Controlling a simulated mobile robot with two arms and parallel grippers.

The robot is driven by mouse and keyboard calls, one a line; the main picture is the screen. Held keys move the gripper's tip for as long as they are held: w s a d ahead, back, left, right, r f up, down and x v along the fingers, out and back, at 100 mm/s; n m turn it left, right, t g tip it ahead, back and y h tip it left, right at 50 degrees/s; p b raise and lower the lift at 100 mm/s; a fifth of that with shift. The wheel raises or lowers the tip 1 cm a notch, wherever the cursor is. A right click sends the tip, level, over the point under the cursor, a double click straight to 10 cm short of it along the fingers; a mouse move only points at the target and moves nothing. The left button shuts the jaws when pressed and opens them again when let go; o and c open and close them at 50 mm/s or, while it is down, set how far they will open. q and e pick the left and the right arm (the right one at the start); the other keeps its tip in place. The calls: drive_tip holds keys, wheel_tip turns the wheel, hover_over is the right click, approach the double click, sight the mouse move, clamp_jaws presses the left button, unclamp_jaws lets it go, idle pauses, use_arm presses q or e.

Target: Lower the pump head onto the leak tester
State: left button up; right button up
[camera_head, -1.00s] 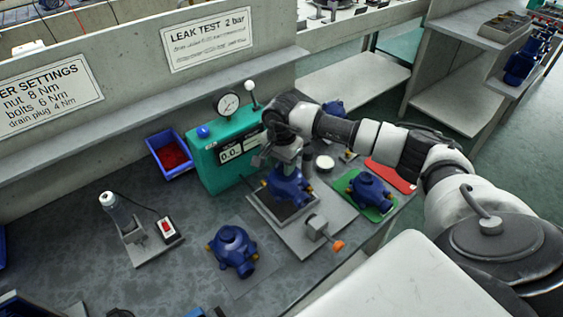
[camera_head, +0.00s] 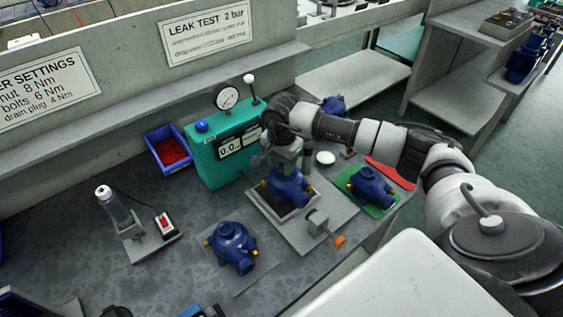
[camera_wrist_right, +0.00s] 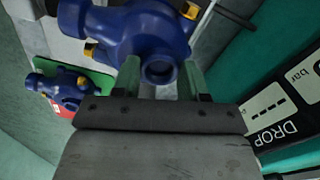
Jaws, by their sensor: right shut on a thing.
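The blue pump head (camera_head: 287,187) with brass-coloured fittings is at the leak tester's plate (camera_head: 262,205), under my right gripper (camera_head: 287,165). My right gripper is shut on the pump head; in the right wrist view the pump head (camera_wrist_right: 150,35) sits between the fingers (camera_wrist_right: 163,85). I cannot tell whether its underside touches the plate. The leak tester's teal housing (camera_head: 208,165) with a round gauge (camera_head: 227,96) stands behind and to the left. A clamp with an orange knob (camera_head: 339,241) is at the plate's front right. My left gripper is not in view.
Another blue pump head (camera_head: 232,245) stands on a grey mat at the front left. One more (camera_head: 371,186) is on a green mat to the right, beside a red mat (camera_head: 391,173). A blue bin (camera_head: 169,150) and a tool on a stand (camera_head: 120,215) are left.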

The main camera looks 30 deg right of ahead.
drive_tip(key=shift+f+b, duration=0.85)
drive_tip(key=shift+f, duration=0.1)
drive_tip(key=o, duration=1.6)
drive_tip(key=shift+o, duration=0.2)
drive_tip(key=shift+r+p, duration=2.8)
drive_tip(key=shift+r, duration=1.75)
drive_tip(key=shift+f, duration=0.1)
